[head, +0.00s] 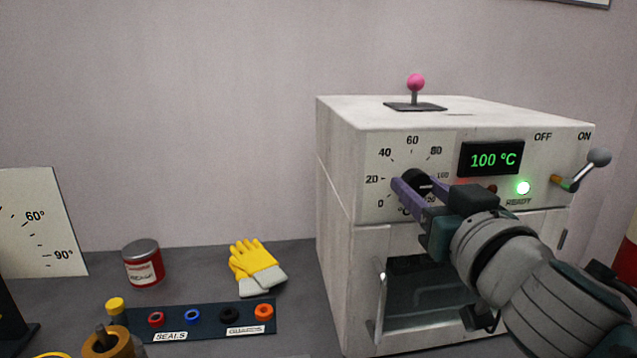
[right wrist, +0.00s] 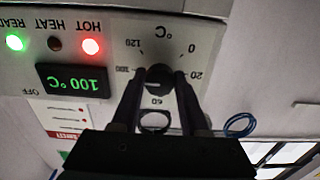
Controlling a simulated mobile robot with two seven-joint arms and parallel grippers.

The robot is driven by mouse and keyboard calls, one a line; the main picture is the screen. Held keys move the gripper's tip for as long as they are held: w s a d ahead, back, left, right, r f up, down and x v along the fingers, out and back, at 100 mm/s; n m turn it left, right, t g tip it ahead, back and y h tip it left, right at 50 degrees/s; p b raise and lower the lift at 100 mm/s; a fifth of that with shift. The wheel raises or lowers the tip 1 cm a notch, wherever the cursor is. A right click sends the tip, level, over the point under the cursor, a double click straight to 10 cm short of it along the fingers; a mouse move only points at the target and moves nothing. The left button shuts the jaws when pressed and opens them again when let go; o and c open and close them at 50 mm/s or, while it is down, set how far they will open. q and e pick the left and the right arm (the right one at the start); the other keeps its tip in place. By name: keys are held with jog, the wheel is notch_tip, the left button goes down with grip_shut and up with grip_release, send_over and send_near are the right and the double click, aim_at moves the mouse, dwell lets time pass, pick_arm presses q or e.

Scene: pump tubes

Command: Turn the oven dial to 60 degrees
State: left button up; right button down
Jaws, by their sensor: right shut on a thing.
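The oven (head: 340,200) is a white box at the right of the head view. Its black dial (head: 416,178) sits on a scale marked 0 to 120. It also shows in the right wrist view (right wrist: 160,76), upside down, with its pale mark pointing near 100. The green display (head: 491,159) reads 100 °C. My right gripper (head: 412,187) is shut on the dial, one finger on each side; the fingers partly hide the dial and scale in the head view. My left gripper is not in view.
A lever (head: 597,158) sticks out at the oven's right; a pink-knobbed stick (head: 416,84) stands on top. The green READY light (head: 523,188) and red HOT light (right wrist: 92,46) are lit. Yellow gloves (head: 256,266), a can (head: 143,264) and a seals tray (head: 174,337) lie left.

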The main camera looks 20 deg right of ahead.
jog(key=shift+n, duration=0.3)
jog(key=n, duration=0.3)
jog(key=shift+n, duration=0.3)
jog(key=n, duration=0.4)
jog(key=shift+r, duration=0.1)
jog(key=n, duration=0.5)
jog(key=shift+d, duration=0.1)
jog(key=shift+n, duration=2.3)
jog(key=shift+c, duration=2.1)
grip_release()
